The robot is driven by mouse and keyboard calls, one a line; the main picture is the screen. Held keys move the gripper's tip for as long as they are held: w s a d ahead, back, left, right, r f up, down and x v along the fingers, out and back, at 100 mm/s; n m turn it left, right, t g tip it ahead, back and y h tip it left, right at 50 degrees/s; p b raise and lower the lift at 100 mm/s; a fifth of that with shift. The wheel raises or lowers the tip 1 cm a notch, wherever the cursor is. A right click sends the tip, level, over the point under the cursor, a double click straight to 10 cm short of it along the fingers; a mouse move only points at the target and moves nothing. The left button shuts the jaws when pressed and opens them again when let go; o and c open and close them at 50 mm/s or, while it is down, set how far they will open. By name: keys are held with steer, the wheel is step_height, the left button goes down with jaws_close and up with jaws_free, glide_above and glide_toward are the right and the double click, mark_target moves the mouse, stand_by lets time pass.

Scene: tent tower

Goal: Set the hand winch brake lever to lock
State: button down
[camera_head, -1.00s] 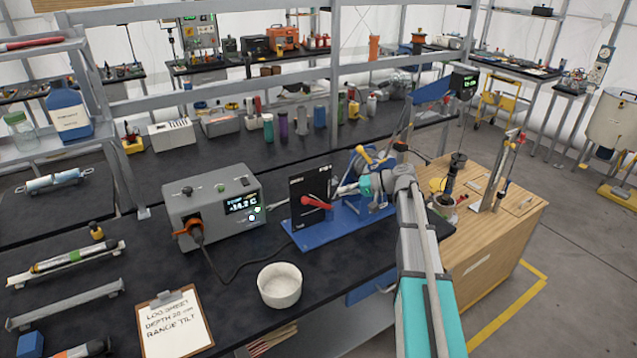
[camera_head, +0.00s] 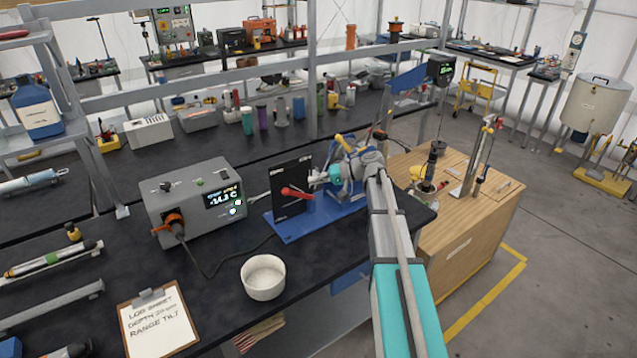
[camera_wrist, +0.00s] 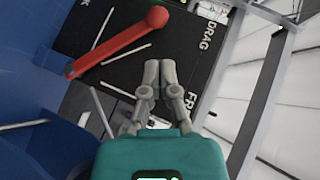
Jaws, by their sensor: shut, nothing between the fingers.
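The hand winch has a blue base (camera_head: 290,232) and an upright black panel (camera_head: 290,172) on the dark bench. Its red brake lever (camera_head: 298,193) is on the panel; in the wrist view the lever (camera_wrist: 115,45) slants from its pivot at left to a ball end at upper right, close to the DRAG label. Part of an "FR" label shows lower right, and a "K" at the upper left edge. My gripper (camera_wrist: 160,64) is shut and empty in front of the panel, below the ball and apart from the lever. In the head view my gripper (camera_head: 316,179) is beside the panel's right edge.
A grey box with a display (camera_head: 195,202) stands left of the winch, with a cable running on the bench. A white bowl (camera_head: 263,277) and a clipboard (camera_head: 157,322) lie in front. A wooden cabinet (camera_head: 465,215) stands at right. A shelf frame rises behind.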

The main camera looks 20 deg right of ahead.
steer(key=b, duration=0.2)
glide_above(300, 195)
steer(key=s+a, duration=0.1)
steer(key=s, duration=0.1)
steer(key=shift+w+a+f, duration=0.1)
steer(key=shift+w+f, duration=0.1)
steer(key=shift+f, duration=0.85)
steer(key=shift+w+a, duration=0.1)
steer(key=shift+a, duration=0.15)
